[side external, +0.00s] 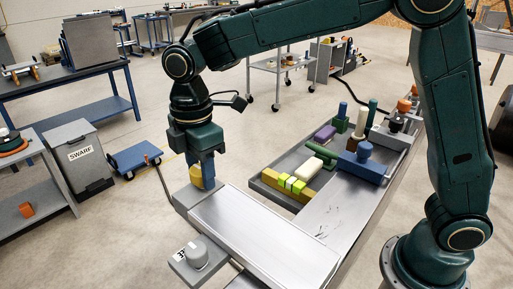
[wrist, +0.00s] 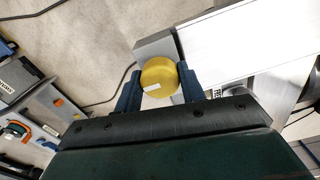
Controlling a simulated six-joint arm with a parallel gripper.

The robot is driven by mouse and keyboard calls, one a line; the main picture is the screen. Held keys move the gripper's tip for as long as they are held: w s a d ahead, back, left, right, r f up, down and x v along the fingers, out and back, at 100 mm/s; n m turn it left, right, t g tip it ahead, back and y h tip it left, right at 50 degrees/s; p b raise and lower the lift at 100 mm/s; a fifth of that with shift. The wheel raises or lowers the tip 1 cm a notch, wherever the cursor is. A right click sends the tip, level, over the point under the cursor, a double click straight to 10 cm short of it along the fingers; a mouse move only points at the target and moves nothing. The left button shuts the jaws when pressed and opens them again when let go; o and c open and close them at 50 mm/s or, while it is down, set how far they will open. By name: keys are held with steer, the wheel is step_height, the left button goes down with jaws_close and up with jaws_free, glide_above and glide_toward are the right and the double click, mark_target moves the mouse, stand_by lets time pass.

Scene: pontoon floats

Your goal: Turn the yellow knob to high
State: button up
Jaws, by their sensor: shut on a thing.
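The yellow knob (wrist: 158,74) is round with a white mark on its face, and sits on a grey block at the end of a long flat grey panel. In the side external view the knob (side external: 196,178) is partly hidden by my fingers. My gripper (wrist: 159,88) points down over the knob, with one blue finger on each side, shut on it. In the side external view my gripper (side external: 203,172) is at the left end of the panel. The white mark on the knob is at its lower left in the wrist view. I cannot read any setting labels.
A grey knob (side external: 195,252) on a small plate stands in front of the panel (side external: 265,235). A grey tray (side external: 262,183) with several coloured blocks and pegs lies to the right. A grey bin (side external: 78,160) marked SWARF and a blue cart (side external: 135,157) stand on the floor at left.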

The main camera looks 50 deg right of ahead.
steer(key=o, duration=1)
steer(key=shift+c, duration=0.2)
steer(key=shift+r, duration=0.2)
step_height(320, 180, up, 14)
steer(key=shift+f, duration=0.25)
steer(key=s+d+m+t, duration=0.3)
steer(key=s+d+m, duration=0.6)
steer(key=d, duration=0.4)
steer(key=s+d+f+m+t, duration=0.1)
steer(key=s+d+f+m, duration=0.2)
steer(key=s, duration=0.4)
steer(key=s+d+f+m+t, duration=0.1)
steer(key=s+d+f+m, duration=0.3)
steer(key=s, duration=0.3)
steer(key=shift+d+f+t, duration=0.3)
steer(key=shift+d+f, duration=0.1)
steer(key=shift+f, duration=0.2)
